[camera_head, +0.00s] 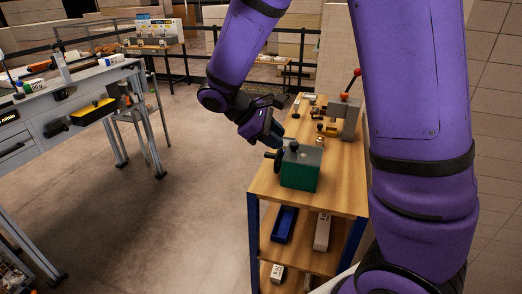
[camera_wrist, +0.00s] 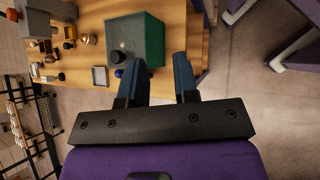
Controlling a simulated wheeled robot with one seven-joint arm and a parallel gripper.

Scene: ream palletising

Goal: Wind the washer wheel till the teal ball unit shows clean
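The teal box-shaped unit (camera_head: 301,170) with a grey top stands on the wooden bench. A black ball-like knob (camera_head: 293,146) sits on its top. A dark wheel (camera_head: 272,161) sticks out from its left side. The unit also shows at the top of the wrist view (camera_wrist: 151,40). My gripper (camera_head: 281,140) is just above and behind the wheel. In the wrist view its two blue fingers (camera_wrist: 158,68) are apart with nothing seen between them. I cannot tell whether a finger touches the wheel, which is not clear in the wrist view. I cannot judge how clean the unit is.
The wooden bench (camera_head: 335,202) has a lower shelf with a blue bin (camera_head: 285,224). A grey device with a red-knobbed lever (camera_head: 350,112) and small brass parts stand behind the unit. A grey workbench (camera_head: 88,78) is at left, with open floor between.

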